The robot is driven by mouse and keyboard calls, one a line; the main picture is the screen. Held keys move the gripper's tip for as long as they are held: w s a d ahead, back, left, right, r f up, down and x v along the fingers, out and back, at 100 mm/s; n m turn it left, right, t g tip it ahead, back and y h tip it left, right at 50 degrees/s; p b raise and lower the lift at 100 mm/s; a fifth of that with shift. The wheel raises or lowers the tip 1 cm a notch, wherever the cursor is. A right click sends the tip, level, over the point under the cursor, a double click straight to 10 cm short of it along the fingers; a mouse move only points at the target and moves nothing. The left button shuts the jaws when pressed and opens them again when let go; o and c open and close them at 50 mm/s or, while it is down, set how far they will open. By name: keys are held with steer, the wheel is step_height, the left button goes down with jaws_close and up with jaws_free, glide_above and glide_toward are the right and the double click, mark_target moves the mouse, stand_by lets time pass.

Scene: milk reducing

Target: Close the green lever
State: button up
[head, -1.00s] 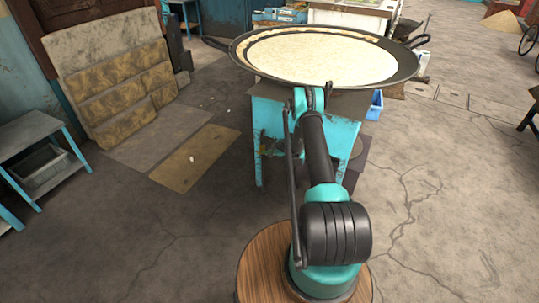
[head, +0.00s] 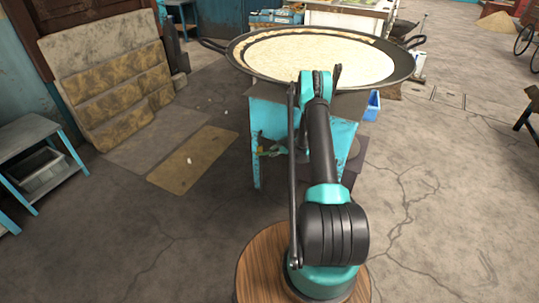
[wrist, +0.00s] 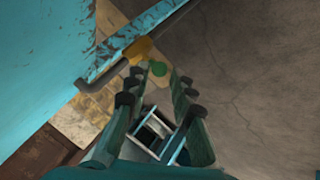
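The green lever (wrist: 158,68) is a small rounded green piece in the wrist view. It sits beside a yellow valve body (wrist: 138,50) on a grey pipe (wrist: 102,84) along the turquoise stand (wrist: 60,40). My gripper (wrist: 157,84) is open, its fingers spread to the left and right. The lever appears between and just beyond the fingertips; I see no clear contact.
A large black pan (head: 235,60) of white liquid rests above the turquoise stand (head: 262,118), close to my arm's upper end. A blue table (head: 35,135) and stacked slabs (head: 110,75) stand at the left.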

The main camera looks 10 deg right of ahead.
steer(key=shift+v, duration=2.15)
steer(key=shift+c, duration=0.3)
steer(key=shift+w+a+r, duration=0.1)
steer(key=shift+a+r, duration=0.05)
steer(key=shift+c, duration=1.2)
steer(key=a+r, duration=0.1)
steer(key=w+a+r+m+g+h, duration=0.1)
steer(key=r, duration=0.1)
steer(key=w+a+r+m+g, duration=0.1)
steer(key=a, duration=0.1)
steer(key=shift+w+r+h, duration=0.15)
steer(key=shift+r+h, duration=0.1)
steer(key=shift+h, duration=0.05)
jaws_close()
step_height(320, 180, up, 5)
steer(key=a+m+g+h, duration=0.2)
steer(key=shift+s+d+f+x, duration=0.1)
steer(key=shift+d+x, duration=0.3)
steer(key=shift+x, duration=1.75)
steer(key=shift+s+d+f+x, duration=0.1)
steer(key=shift+d+x, duration=0.25)
steer(key=shift+x, duration=1.8)
steer(key=shift+s+d+x, duration=0.1)
steer(key=shift+d+x, duration=0.3)
steer(key=shift+x, duration=1.8)
